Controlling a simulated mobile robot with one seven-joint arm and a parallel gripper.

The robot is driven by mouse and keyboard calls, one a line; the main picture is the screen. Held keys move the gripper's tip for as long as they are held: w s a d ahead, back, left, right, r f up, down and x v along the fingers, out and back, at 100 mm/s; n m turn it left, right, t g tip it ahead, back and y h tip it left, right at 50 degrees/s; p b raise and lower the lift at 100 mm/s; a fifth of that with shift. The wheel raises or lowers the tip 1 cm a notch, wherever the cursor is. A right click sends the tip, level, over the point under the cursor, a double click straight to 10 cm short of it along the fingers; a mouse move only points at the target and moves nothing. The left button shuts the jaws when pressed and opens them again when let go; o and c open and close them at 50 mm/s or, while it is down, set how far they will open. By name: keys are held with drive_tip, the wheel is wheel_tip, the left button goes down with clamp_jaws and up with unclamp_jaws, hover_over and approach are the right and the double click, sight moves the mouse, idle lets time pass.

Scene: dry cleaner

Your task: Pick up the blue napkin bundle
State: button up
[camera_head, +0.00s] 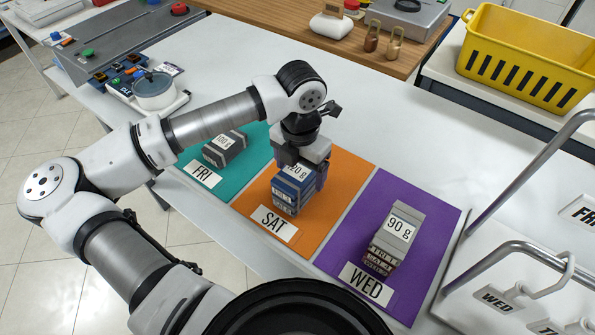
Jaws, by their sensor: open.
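The blue napkin bundle (289,194), with a "120 g" label on top, sits on the orange mat (340,186) marked SAT. My gripper (300,172) is directly above and around the upper part of the bundle, pointing down. Its jaws are open. A blue-grey finger shows at the right side of the bundle; the far side is hidden by the gripper and the bundle. I cannot tell whether the fingers touch it.
A dark grey bundle (223,150) lies on the teal FRI mat (190,157) to the left. A light grey 90 g bundle (394,240) stands on the purple WED mat (432,222) to the right. A yellow basket (525,62) stands at the back right. Metal rails (520,180) rise at the right edge.

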drive_tip(key=shift+f, duration=0.2)
drive_tip(key=c, duration=1.1)
drive_tip(key=shift+r, duration=0.1)
